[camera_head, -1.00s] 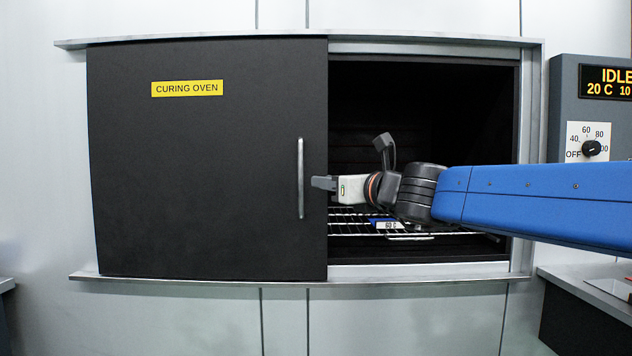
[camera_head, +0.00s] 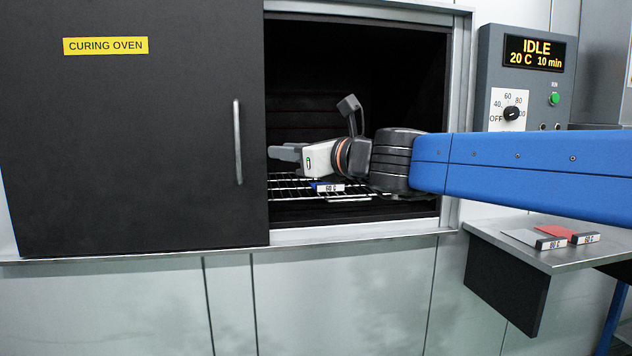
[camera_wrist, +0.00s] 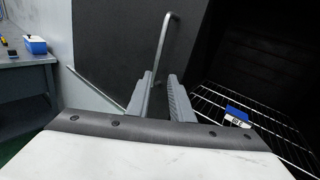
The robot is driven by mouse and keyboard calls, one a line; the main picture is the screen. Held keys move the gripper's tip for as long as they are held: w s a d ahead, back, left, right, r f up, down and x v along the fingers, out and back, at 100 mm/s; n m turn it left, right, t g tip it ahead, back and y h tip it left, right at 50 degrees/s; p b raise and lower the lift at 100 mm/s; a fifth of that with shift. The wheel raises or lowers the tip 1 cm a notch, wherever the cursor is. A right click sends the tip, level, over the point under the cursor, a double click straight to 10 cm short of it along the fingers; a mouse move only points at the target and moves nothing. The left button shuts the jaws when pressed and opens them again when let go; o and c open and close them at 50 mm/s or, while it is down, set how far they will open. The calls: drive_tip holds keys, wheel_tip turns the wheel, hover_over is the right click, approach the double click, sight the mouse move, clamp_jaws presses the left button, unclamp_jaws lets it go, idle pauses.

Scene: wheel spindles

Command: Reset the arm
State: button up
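My gripper (camera_head: 284,153) is in front of the oven opening, just right of the door's edge, with nothing in it. In the wrist view its two fingers (camera_wrist: 163,97) stand apart with a gap between them. The black sliding door (camera_head: 130,150) covers the left part of the curing oven. Its upright handle (camera_head: 238,142) is left of my fingertips and apart from them. My blue arm reaches in from the right.
A wire rack (camera_head: 290,187) inside the oven holds a blue item with a white label (camera_head: 330,188). A control panel (camera_head: 533,75) reading IDLE hangs at right. Below it a shelf (camera_head: 500,243) holds two labelled pieces. A blue box (camera_wrist: 35,45) sits on a bench.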

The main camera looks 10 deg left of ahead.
drive_tip(key=s+d+f+n+g+h, duration=0.2)
drive_tip(key=s+d+f+n+h, duration=0.2)
drive_tip(key=s+d+f+n, duration=0.4)
drive_tip(key=s+d+f+n+g+h, duration=0.1)
drive_tip(key=s+d+f+n+h, duration=0.4)
drive_tip(key=d+f, duration=1.4)
drive_tip(key=s+d+f+n+g+h, duration=0.2)
drive_tip(key=s+d+f+n+h, duration=0.3)
drive_tip(key=s+d+f+n, duration=0.6)
drive_tip(key=d+f, duration=0.3)
drive_tip(key=d, duration=0.4)
drive_tip(key=shift+s+f+g, duration=0.15)
drive_tip(key=shift+s+g, duration=0.15)
drive_tip(key=shift+s, duration=0.05)
